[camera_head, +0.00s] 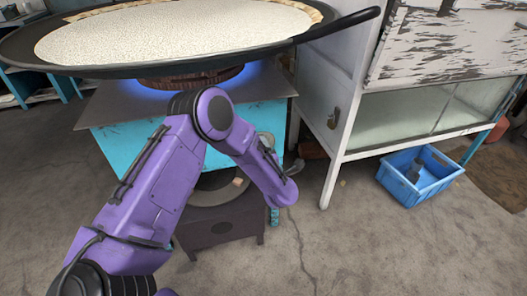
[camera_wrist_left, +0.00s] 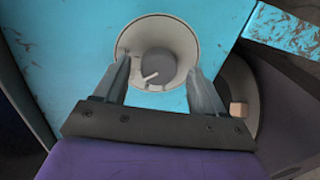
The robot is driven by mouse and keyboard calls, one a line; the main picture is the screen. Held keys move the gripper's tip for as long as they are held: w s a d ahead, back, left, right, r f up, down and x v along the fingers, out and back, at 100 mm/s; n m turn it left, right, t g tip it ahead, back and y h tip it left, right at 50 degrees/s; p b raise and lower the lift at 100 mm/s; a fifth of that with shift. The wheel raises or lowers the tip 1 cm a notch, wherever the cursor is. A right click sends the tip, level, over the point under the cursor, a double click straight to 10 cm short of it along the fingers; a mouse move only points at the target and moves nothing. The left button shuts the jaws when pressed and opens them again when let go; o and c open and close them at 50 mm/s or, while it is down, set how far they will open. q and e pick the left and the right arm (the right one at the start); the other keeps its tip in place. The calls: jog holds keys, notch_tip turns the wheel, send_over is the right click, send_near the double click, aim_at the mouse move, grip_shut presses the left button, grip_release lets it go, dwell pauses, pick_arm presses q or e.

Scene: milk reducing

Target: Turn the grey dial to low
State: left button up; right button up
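The grey dial (camera_wrist_left: 157,67) sits inside a round, pale recessed ring (camera_wrist_left: 185,42) on the turquoise stove front (camera_wrist_left: 60,45). A short white pointer mark on the dial points toward the lower left in the left wrist view. My left gripper (camera_wrist_left: 159,69) is open, with one finger on each side of the dial; whether the fingertips touch it I cannot tell. In the head view my purple left arm reaches down in front of the stove (camera_head: 125,143) and hides most of the dial area. My right gripper is not in view.
A wide black pan (camera_head: 90,70) with pale, bubbly milk (camera_head: 180,30) stands over a blue flame (camera_head: 155,90). A white cabinet (camera_head: 345,80) is close on the right. A blue crate (camera_head: 405,193) stands on the floor, with open floor in front.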

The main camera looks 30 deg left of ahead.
pick_arm(q)
jog(key=shift+d, duration=0.1)
jog(key=p+v, duration=0.1)
jog(key=v, duration=0.9)
jog(key=shift+s, duration=0.25)
